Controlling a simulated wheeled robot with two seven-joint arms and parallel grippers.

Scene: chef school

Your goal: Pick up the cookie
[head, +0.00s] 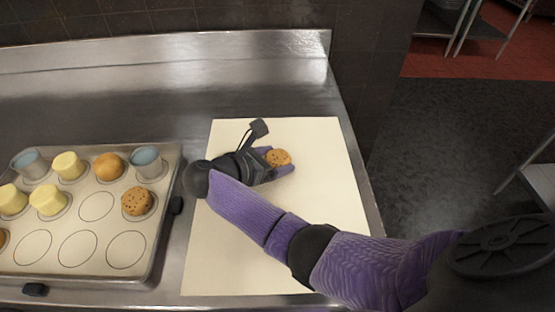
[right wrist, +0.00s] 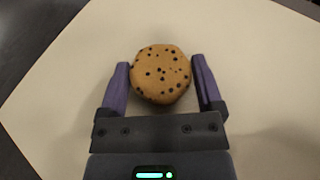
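A round golden-brown cookie with dark chips (head: 279,157) lies on the cream mat (head: 225,260) on the metal counter. It also shows large in the right wrist view (right wrist: 160,74). My right gripper (head: 277,160) is open, with its two purple fingers on either side of the cookie. In the right wrist view the left finger (right wrist: 122,80) is very close to the cookie and a small gap shows at the right finger. I cannot tell whether the left finger touches it. My left gripper is not in view.
A metal baking tray (head: 150,262) with printed circles stands left of the mat. It holds blue cups (head: 147,161), yellow cups (head: 68,165), a plain muffin (head: 108,166) and a chip-dotted muffin (head: 137,201). A raised backsplash (head: 200,55) runs along the back. The counter ends right of the mat.

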